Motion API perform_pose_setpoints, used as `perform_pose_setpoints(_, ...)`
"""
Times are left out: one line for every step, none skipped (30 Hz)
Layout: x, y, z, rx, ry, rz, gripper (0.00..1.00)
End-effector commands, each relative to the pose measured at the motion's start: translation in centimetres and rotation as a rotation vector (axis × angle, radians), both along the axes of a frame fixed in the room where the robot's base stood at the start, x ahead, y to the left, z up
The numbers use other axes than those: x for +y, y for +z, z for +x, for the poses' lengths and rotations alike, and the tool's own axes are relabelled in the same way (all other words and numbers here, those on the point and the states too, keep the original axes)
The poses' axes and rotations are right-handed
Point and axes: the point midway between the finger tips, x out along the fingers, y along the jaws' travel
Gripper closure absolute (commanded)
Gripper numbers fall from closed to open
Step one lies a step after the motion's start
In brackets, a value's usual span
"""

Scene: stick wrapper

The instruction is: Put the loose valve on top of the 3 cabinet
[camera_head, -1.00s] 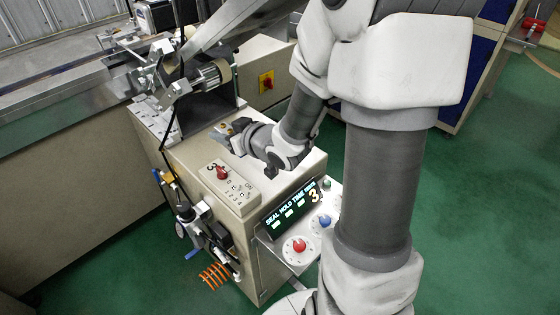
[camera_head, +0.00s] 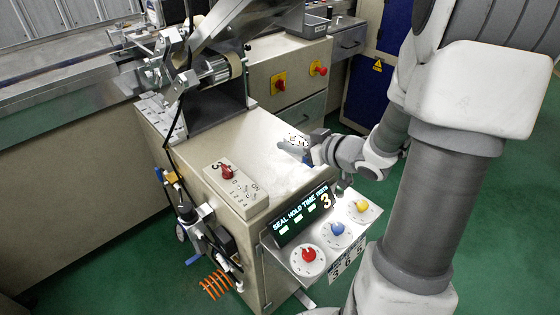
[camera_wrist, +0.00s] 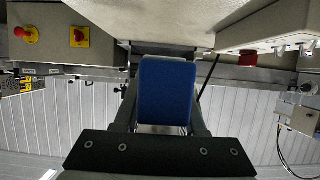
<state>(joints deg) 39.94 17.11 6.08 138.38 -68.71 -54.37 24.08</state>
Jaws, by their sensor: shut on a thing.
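My gripper (camera_head: 308,150) is at the right edge of the cabinet top in the head view. It is shut on a part with a flat blue handle, apparently the loose valve (camera_head: 291,148); in the wrist view the blue handle (camera_wrist: 166,90) fills the space between the two dark fingers. The rest of the valve is mostly hidden. The 3 cabinet (camera_head: 262,135) is beige with a pale, mostly bare top, and its display (camera_head: 300,213) shows a 3. I cannot tell whether the valve touches the top.
A switch box (camera_head: 236,192) with a red knob stands on the cabinet's front left. A roller machine (camera_head: 215,70) stands at the back. A sloping panel with red, blue and yellow knobs (camera_head: 338,229) juts out at the front. Tubing and an orange coil (camera_head: 214,283) hang at the left side.

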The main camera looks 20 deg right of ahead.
Motion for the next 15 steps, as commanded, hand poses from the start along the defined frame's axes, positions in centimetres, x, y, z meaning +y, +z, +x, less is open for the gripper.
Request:
perform_pose_setpoints(0.4,-1.3,1.2,0.0,0.004,0.002,1.0)
perform_pose_setpoints(0.5,-1.6,1.9,-0.001,0.004,0.001,1.0)
perform_pose_setpoints(0.6,-2.0,2.6,-0.002,0.004,0.001,1.0)
perform_pose_setpoints(0.7,-2.3,3.1,-0.002,0.002,0.001,1.0)
perform_pose_setpoints(0.8,-2.5,3.5,-0.001,0.002,0.0,1.0)
perform_pose_setpoints(0.9,-2.7,4.1,-0.002,0.003,0.0,1.0)
perform_pose_setpoints(1.0,-2.9,4.4,-0.002,0.002,0.001,1.0)
perform_pose_setpoints(1.0,-3.0,4.6,-0.002,0.001,0.0,1.0)
perform_pose_setpoints(1.1,-3.0,4.9,-0.002,0.0,0.0,1.0)
perform_pose_setpoints(1.1,-3.1,5.0,-0.002,0.0,0.0,1.0)
perform_pose_setpoints(1.1,-3.2,5.1,-0.001,0.0,0.0,1.0)
perform_pose_setpoints(1.1,-3.4,5.1,-0.001,0.0,0.0,1.0)
perform_pose_setpoints(1.1,-3.7,5.1,-0.001,0.0,0.0,1.0)
perform_pose_setpoints(1.1,-4.1,5.1,0.0,0.0,-0.001,1.0)
perform_pose_setpoints(1.1,-4.7,5.1,0.0,0.0,0.0,1.0)
